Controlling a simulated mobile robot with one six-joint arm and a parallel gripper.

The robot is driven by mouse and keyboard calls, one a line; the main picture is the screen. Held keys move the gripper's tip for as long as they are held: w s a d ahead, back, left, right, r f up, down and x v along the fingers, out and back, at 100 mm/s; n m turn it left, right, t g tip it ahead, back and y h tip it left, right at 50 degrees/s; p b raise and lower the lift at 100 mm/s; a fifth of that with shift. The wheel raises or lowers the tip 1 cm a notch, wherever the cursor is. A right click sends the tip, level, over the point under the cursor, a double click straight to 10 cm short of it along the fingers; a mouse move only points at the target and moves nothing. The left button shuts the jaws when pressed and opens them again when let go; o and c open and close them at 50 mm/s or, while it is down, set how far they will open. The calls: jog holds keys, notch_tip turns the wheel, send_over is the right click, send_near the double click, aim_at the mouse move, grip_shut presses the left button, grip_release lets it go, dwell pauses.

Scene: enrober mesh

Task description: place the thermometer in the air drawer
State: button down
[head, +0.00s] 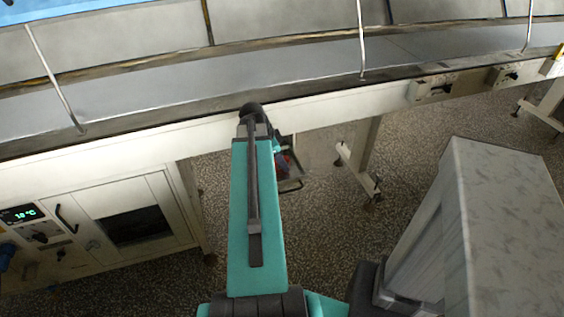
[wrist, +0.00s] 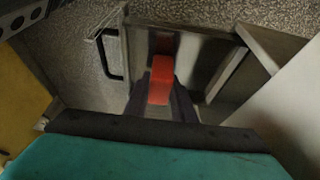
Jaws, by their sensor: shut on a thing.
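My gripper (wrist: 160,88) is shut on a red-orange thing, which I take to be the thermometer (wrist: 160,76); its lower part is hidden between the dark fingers. In the head view a small bit of red (head: 284,163) shows just beyond my arm, and my fingers are mostly hidden. An open metal drawer (wrist: 208,47), which looks like the air drawer, lies under and around the gripper in the wrist view. The drawer's edge (head: 291,187) also shows in the head view. I cannot tell how high the thermometer is above the drawer floor.
A conveyor with a cream side rail (head: 330,108) runs across above the drawer. A cream cabinet (head: 120,205) with a lit display stands at left. A grey marbled block (head: 510,225) stands at right. A dark handle (wrist: 106,57) is beside the drawer.

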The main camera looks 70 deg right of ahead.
jog(key=shift+f, duration=0.15)
jog(key=c, duration=1.5)
grip_release()
jog(key=shift+b+v, duration=0.3)
jog(key=shift+v, duration=5.85)
